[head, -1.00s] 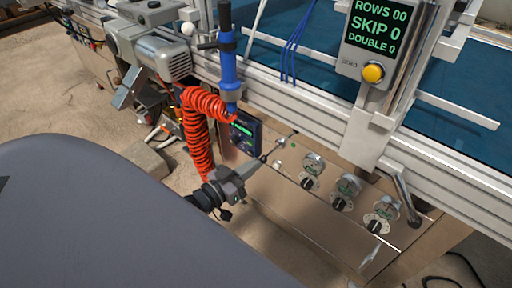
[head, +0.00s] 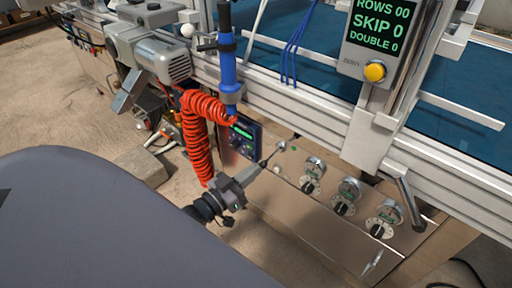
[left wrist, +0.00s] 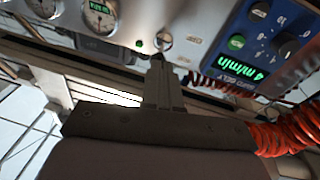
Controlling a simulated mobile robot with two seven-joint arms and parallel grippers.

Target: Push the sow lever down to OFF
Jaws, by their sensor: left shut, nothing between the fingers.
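The sow lever appears to be the small silver lever (head: 283,144) on the front panel, left of the round dials. In the head view its thin stem points up and to the right. Its round mount (left wrist: 165,42) shows in the left wrist view, just beyond my fingertips. My left gripper (head: 264,161) is shut and empty, its narrow fingers pointing up and right at the lever from below left. In the left wrist view the shut fingers (left wrist: 158,68) end close to the mount; I cannot tell whether they touch the lever. My right gripper is not in view.
A blue control box (head: 242,137) and a coiled red hose (head: 196,135) are left of the lever. Several dials with knobs (head: 347,190) line the panel to the right. A counter display (head: 378,35) with a yellow button (head: 375,71) is above.

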